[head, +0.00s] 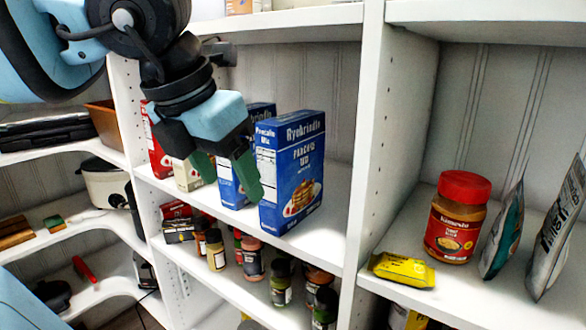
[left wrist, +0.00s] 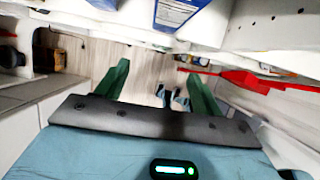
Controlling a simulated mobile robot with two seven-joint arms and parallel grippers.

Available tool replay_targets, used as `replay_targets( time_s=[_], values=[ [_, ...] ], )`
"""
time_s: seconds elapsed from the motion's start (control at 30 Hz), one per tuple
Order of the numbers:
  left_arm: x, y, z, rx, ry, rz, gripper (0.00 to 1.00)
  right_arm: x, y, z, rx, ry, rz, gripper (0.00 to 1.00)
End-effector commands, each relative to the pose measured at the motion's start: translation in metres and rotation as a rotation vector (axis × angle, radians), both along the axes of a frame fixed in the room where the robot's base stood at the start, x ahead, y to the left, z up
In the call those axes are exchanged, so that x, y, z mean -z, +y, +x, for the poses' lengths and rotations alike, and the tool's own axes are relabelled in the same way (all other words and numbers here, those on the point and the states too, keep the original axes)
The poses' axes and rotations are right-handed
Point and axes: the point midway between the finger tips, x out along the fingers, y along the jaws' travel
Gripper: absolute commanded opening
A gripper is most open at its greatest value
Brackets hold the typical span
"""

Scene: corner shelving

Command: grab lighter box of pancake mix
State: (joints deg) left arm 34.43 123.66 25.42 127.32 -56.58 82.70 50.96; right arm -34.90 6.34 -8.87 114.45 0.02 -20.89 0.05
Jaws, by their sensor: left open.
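Two blue pancake mix boxes stand upright on the middle shelf in the head view. The nearer box (head: 292,170) is brighter blue, with a pancake picture on its front. The other box (head: 262,112) is behind it to the left, looks darker at its top, and is partly hidden by my gripper. My left gripper (head: 225,172) is open, its green fingers pointing down in front of the boxes, one finger overlapping the nearer box's left edge. Contact cannot be told. In the left wrist view the gripper (left wrist: 158,88) has nothing between its fingers; a blue box (left wrist: 180,12) shows at the top.
A red box (head: 157,155) and a cream box (head: 187,176) stand left of the blue boxes. Several jars (head: 252,258) fill the shelf below. A white upright (head: 365,130) divides off the right shelf, with a peanut butter jar (head: 457,220) and yellow packet (head: 402,269).

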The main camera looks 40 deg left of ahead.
Motion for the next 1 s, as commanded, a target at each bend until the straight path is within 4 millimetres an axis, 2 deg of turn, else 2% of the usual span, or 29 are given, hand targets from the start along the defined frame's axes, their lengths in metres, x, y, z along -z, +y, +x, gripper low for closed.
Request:
replay_targets(
  time_s=[0.2,0.57,0.8,1.0],
  values=[
    [0.000,0.002,0.020,0.000,0.001,0.000,0.67,-0.002,0.000,0.005,0.001,-0.011,0.001,0.36],
    [0.000,0.004,0.030,0.000,0.002,0.001,0.67,-0.004,0.000,0.010,0.001,-0.020,-0.001,0.36],
    [0.000,0.007,0.061,-0.001,0.002,0.000,0.67,-0.007,-0.001,0.011,0.001,-0.024,0.000,0.36],
    [0.022,0.008,0.070,0.002,0.001,0.001,0.67,-0.012,-0.001,0.010,0.002,-0.026,0.000,0.36]
  ],
)
